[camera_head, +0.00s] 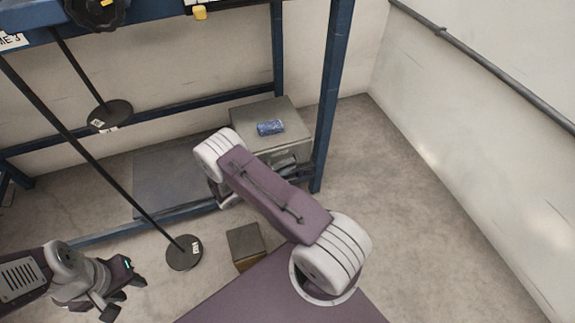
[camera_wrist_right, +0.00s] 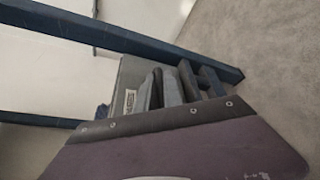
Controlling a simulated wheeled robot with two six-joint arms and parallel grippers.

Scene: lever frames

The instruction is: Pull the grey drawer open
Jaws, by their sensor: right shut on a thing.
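The grey drawer unit (camera_head: 262,108) stands inside the blue frame at the back, and its front is partly hidden by my right arm. A patterned blue can (camera_head: 270,127) lies on its top. In the right wrist view, the grey unit (camera_wrist_right: 130,75) shows a small pale label beside the fingers. My right gripper (camera_wrist_right: 178,85) is at its front, shut on what appears to be the drawer's handle; the handle itself is mostly hidden between the fingers. I cannot tell how far the drawer is out. My left gripper (camera_head: 123,292) is apart from it at the lower left, open and empty.
A blue frame post (camera_head: 331,95) rises close to the unit's right side. Black levers with round discs (camera_head: 184,252) hang at the left. A small brown box (camera_head: 246,246) stands on the floor in front. Floor is clear at the right.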

